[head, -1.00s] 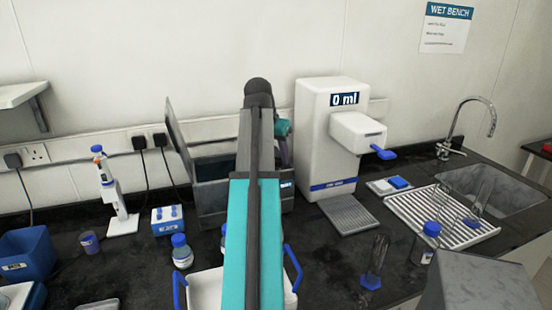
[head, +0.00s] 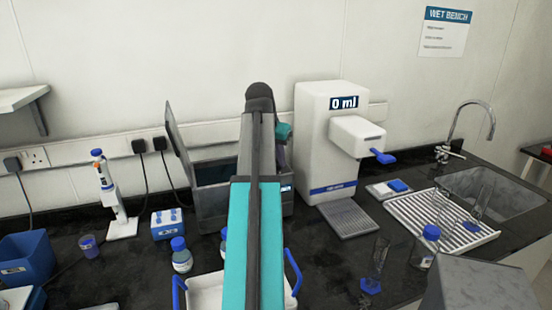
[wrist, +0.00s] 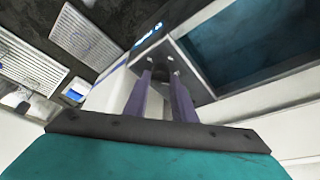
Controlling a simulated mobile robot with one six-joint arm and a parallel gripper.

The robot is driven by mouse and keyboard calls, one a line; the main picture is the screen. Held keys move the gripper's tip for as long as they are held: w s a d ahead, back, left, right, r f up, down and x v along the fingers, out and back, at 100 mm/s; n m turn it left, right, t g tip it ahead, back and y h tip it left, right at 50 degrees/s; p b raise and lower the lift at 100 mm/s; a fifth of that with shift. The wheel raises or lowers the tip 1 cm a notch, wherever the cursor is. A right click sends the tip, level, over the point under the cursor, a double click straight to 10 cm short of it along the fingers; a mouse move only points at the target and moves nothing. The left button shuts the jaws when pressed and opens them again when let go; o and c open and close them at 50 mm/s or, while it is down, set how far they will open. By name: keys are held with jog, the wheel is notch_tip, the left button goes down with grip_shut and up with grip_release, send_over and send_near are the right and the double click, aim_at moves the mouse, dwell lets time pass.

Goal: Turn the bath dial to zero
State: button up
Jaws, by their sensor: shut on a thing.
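The bath (head: 211,203) is a grey box with its lid (head: 180,128) raised, behind my arm in the head view. In the wrist view its front panel (wrist: 195,84) faces the fingers, with a small lit display (wrist: 147,38) and the dark open basin beside it. My gripper (wrist: 162,75) has its two purple-grey fingers at this panel. It is shut on the bath dial, which is mostly hidden between the fingertips. The dial's pointer and scale cannot be read. In the head view my arm covers the dial and most of the gripper.
A white dispenser (head: 320,130) reading 0 ml stands close right of the bath. A pipette stand (head: 122,226), a blue rack (head: 166,224) and bottles (head: 181,258) are to the left. A white tray (head: 206,290) with blue handles lies under my arm. A drying rack (head: 405,205) is at right.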

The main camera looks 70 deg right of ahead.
jog(key=shift+s, duration=0.15)
jog(key=n+t+p, duration=0.1)
jog(key=n, duration=0.2)
jog(key=shift+s+r+p, duration=0.1)
jog(key=shift+p, duration=0.2)
jog(key=n+t+p, duration=0.1)
jog(key=n, duration=0.2)
jog(key=shift+s, duration=0.1)
jog(key=n, duration=0.2)
jog(key=n+t+y+p, duration=0.1)
jog(key=n, duration=0.1)
jog(key=n+t+y+p, duration=0.1)
jog(key=n, duration=0.1)
jog(key=shift+s+d+n, duration=0.15)
jog(key=shift+d+n, duration=0.1)
jog(key=shift+n, duration=0.15)
jog(key=n+y, duration=0.1)
jog(key=n, duration=0.1)
jog(key=n+t, duration=0.1)
jog(key=n, duration=0.2)
jog(key=shift+d+y, duration=0.2)
jog(key=shift+y, duration=0.2)
jog(key=n+y, duration=0.1)
jog(key=n, duration=0.4)
jog(key=shift+y+b, duration=0.4)
